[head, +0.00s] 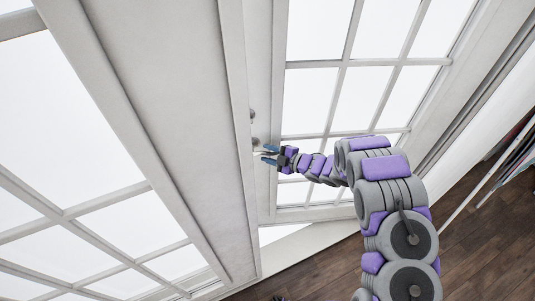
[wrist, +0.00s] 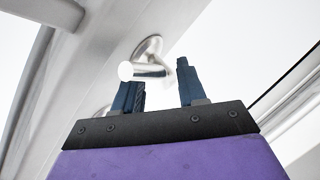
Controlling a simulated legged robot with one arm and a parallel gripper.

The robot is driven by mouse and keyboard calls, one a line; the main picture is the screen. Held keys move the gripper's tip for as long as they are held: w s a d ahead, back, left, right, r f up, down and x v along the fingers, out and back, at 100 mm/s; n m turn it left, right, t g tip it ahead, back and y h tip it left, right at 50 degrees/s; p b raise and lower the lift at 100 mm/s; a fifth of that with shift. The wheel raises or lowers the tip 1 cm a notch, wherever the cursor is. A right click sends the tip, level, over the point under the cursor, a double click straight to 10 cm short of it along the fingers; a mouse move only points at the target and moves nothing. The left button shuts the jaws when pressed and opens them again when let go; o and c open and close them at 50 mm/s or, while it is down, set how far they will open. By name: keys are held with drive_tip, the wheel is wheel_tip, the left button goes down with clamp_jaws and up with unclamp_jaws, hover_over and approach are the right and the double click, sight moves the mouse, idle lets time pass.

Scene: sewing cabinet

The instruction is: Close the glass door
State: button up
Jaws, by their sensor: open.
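The glass door (head: 343,100), with a white frame and several panes, fills the upper right of the head view. Its handle side shows a small silver knob or lever (head: 254,141), partly cut off by the white post. In the wrist view, the silver handle (wrist: 146,71) sticks out from the white frame. My gripper (head: 266,155) is open beside the handle at the door's left side. In the wrist view, my gripper's two dark blue fingers (wrist: 158,80) straddle the handle's area. I cannot tell whether they touch it.
A wide white post (head: 180,110) and another paned white panel (head: 75,180) stand close on the left. The dark wood floor (head: 470,240) shows at lower right. Several items, possibly clothes or fabric (head: 510,160), are at the right edge.

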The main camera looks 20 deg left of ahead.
drive_tip(key=shift+a+f, duration=0.15)
drive_tip(key=shift+a, duration=0.25)
clamp_jaws()
idle(0.4)
